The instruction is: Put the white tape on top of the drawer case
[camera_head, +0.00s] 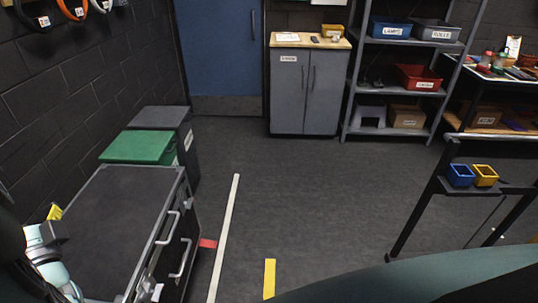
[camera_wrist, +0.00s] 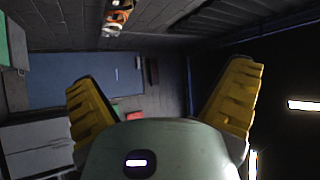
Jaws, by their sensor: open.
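A dark-topped case with handled drawers (camera_head: 112,215), which looks like the drawer case, stands at the left in the head view. Its visible top is bare. I cannot make out a roll of white tape in either view; a long white strip (camera_head: 224,235) lies on the floor to the right of the case. My gripper (camera_wrist: 163,78) is open in the wrist view, its two yellow fingers wide apart with nothing between them. In the head view my arm is at the lower left, beside the case.
A green-lidded bin (camera_head: 138,146) and a dark-lidded bin (camera_head: 160,117) stand behind the case. A grey cabinet (camera_head: 305,90) with small items on top, a shelf of bins (camera_head: 390,28) and a rack with blue and yellow cups (camera_head: 460,175) stand farther off. The middle floor is clear.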

